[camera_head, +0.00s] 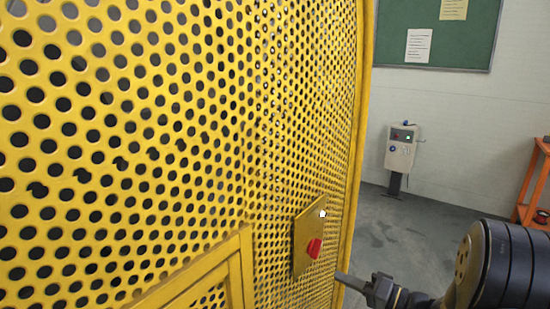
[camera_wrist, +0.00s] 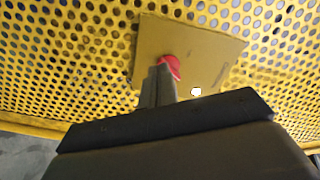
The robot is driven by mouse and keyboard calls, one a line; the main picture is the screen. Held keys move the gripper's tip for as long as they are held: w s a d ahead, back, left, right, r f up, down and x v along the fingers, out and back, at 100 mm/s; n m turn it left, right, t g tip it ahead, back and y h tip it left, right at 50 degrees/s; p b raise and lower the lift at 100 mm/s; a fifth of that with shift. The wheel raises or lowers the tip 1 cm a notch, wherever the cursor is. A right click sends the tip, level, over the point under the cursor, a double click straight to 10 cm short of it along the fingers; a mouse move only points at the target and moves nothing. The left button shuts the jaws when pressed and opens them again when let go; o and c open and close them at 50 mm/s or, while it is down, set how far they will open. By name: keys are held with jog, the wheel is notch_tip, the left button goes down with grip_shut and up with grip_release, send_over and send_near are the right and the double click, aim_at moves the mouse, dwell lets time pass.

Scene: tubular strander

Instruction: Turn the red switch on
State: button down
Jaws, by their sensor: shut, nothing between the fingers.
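The red switch (camera_head: 314,248) is a red knob low on a yellow plate (camera_head: 300,255) fixed to the perforated yellow guard. A small white round part (camera_head: 323,213) sits above it on the same plate. In the wrist view the red switch (camera_wrist: 170,66) shows just beyond the fingertips, partly hidden by them, with the white part (camera_wrist: 196,92) to its lower right. My gripper (camera_head: 340,277) is shut and empty, below and right of the switch in the head view. In the wrist view its fingers (camera_wrist: 160,72) overlap the switch's edge; I cannot tell whether they touch it.
The perforated yellow guard (camera_head: 150,130) fills the left side, its edge (camera_head: 358,130) running down the middle. A grey control box (camera_head: 401,148) on a post stands at the back. An orange shelf (camera_head: 535,185) is at far right. Open grey floor (camera_head: 390,235) lies between.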

aim_at(315, 249)
jog(key=x, duration=0.6)
jog(key=shift+f, duration=0.25)
jog(key=shift+w+a+r+b, duration=0.15)
jog(key=shift+w+a+b, duration=0.15)
jog(key=shift+a, duration=0.05)
